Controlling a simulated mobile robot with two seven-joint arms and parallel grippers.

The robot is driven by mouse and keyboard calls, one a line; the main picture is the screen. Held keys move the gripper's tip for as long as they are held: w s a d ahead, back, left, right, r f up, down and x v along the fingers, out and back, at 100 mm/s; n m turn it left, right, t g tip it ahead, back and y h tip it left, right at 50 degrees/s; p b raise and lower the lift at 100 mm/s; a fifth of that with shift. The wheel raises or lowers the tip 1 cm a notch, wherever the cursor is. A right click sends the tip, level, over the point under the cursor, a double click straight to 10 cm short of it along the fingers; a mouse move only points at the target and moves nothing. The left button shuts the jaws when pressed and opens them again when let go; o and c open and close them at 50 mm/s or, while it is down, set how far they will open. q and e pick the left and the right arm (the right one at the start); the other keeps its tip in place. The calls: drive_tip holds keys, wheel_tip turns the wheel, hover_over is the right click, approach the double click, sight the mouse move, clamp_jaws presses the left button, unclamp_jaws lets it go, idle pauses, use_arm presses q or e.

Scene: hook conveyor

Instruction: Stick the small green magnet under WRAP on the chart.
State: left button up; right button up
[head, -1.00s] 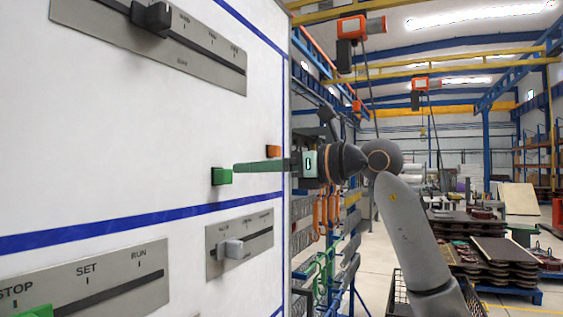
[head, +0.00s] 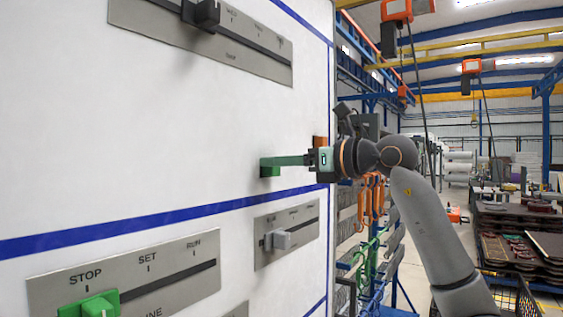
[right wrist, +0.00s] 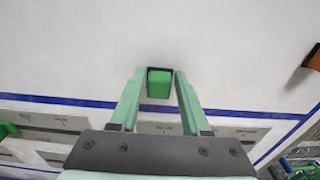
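The small green magnet (head: 270,171) sits on the upright white board (head: 200,110), just above a blue line. In the right wrist view the magnet (right wrist: 159,84) is a green block between my right fingertips, with a narrow gap on each side. My right gripper (head: 268,161) is open, its green fingers reaching along the board and overlapping the magnet in the head view. It also shows in the right wrist view (right wrist: 160,72). No label reading WRAP is legible. My left gripper is not in view.
An orange block (head: 320,141) is on the board near its right edge. Slider panels are on the board: one reading STOP, SET, RUN with a green knob (head: 90,306), a grey-knobbed one (head: 277,240), and a black-knobbed one (head: 205,14) above. Hanging hooks (head: 372,200) are beyond the edge.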

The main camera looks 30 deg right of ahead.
clamp_jaws()
idle(0.6)
drive_tip(key=shift+s, duration=0.1)
idle(0.3)
drive_tip(key=b+v, duration=0.1)
drive_tip(key=v, duration=0.5)
drive_tip(key=shift+s+d+b, duration=0.2)
drive_tip(key=shift+s+b, duration=0.1)
drive_tip(key=shift+s, duration=0.1)
idle(0.8)
drive_tip(key=shift+f, duration=0.1)
